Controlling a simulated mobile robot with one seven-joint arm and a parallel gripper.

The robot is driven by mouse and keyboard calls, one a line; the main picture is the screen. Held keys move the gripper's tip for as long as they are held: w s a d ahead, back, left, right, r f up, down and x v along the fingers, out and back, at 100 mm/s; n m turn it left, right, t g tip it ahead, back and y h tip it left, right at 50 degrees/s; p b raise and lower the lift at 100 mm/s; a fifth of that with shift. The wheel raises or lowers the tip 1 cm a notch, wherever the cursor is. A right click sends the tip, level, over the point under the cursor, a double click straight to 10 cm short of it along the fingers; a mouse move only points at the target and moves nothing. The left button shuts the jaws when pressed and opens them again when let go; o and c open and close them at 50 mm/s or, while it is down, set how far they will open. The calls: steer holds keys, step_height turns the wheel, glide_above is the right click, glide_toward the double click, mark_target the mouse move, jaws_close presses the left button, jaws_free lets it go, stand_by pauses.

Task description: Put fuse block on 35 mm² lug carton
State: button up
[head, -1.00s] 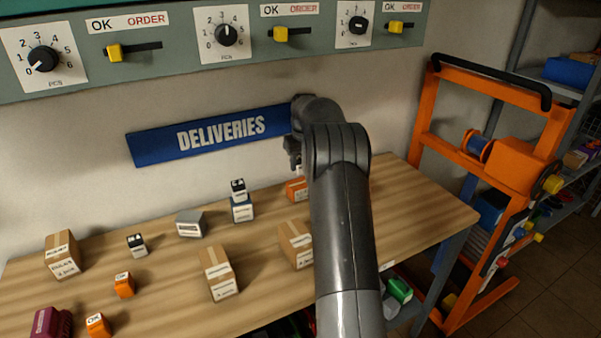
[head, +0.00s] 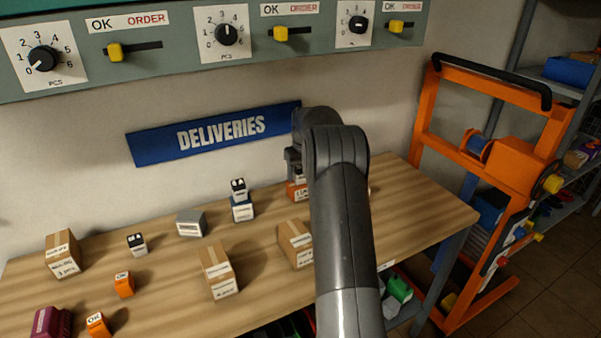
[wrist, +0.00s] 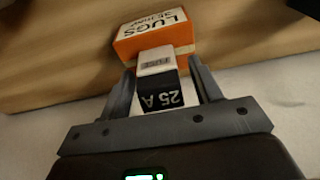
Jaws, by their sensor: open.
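The orange lug carton (head: 296,191) stands at the back of the table, partly hidden behind my arm. Its LUGS label shows in the wrist view (wrist: 160,30). A white and black fuse block (wrist: 157,82), marked 25 A, is between my fingers and appears to be on the carton; the exact contact is hard to see. In the head view only a small pale part of the block shows. My gripper (wrist: 162,88) is open, with one finger on each side of the block. In the head view my gripper (head: 294,165) is just above the carton.
A similar black and white block (head: 238,188) sits on a blue carton (head: 242,209) to the left. Another such block (head: 137,243), a grey carton (head: 190,224) and brown cartons (head: 218,270) stand further left. An orange trolley (head: 500,160) is right of the table.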

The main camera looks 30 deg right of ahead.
step_height(320, 180, up, 12)
steer(key=s, duration=0.1)
steer(key=shift+s, duration=0.4)
steer(key=shift+r, duration=0.1)
stand_by(0.4)
